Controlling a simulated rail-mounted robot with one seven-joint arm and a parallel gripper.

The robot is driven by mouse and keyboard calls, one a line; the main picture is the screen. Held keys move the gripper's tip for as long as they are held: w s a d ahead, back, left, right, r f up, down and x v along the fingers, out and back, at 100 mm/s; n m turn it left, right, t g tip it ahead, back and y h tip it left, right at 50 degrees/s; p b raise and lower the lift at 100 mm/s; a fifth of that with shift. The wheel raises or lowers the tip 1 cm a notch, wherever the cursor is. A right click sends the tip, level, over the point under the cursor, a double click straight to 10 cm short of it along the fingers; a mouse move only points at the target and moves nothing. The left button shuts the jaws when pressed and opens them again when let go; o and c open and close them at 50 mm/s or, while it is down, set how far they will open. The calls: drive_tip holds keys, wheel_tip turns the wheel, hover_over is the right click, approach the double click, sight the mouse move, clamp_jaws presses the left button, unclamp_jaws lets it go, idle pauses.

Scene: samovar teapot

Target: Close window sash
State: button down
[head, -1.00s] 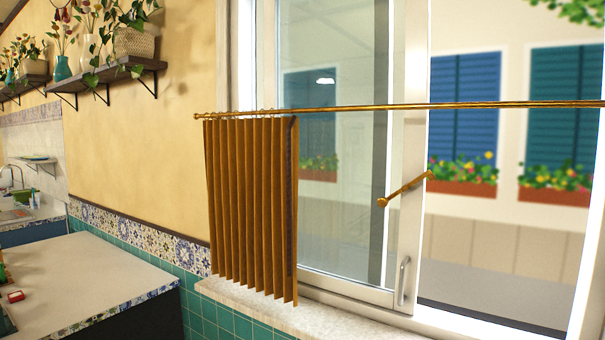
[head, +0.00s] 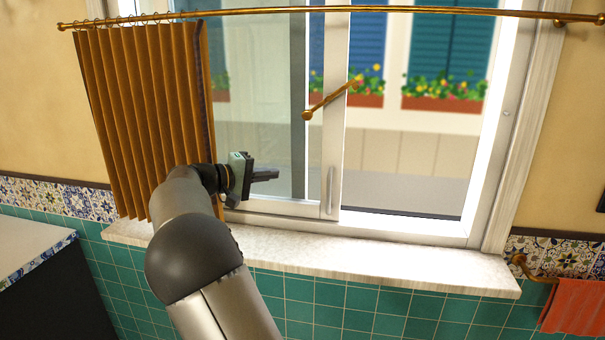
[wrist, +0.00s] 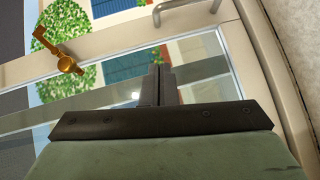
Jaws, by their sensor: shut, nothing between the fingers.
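The white-framed window sash (head: 333,130) covers the left part of the window, and the right part shows the outside without a sash across it. A light vertical pull handle (head: 330,190) is on the sash's right stile. It also shows at the top of the wrist view (wrist: 190,6). A brass bar (head: 332,99) sticks out at an angle higher up by that stile, and shows in the wrist view (wrist: 62,60). My gripper (head: 276,175) is shut and empty, left of the handle and apart from it, in front of the sash glass. Its fingers (wrist: 158,70) point toward the sash frame.
A pleated orange-brown curtain (head: 135,105) hangs at the left, close beside my arm, from a brass rod (head: 420,11) across the window. A pale stone sill (head: 400,275) runs below. An orange towel (head: 575,305) hangs at the lower right. The right opening is clear.

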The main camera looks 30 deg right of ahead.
drive_tip(key=d+p, duration=0.1)
drive_tip(key=d, duration=0.3)
drive_tip(key=s+d+f+p, duration=0.1)
drive_tip(key=d, duration=0.6)
drive_tip(key=shift+s+d+f+p, duration=0.25)
drive_tip(key=shift+s+d+p, duration=0.1)
drive_tip(key=shift+d+p, duration=0.05)
drive_tip(key=shift+s+d+f, duration=0.2)
drive_tip(key=shift+s+d, duration=0.2)
drive_tip(key=shift+d, duration=0.05)
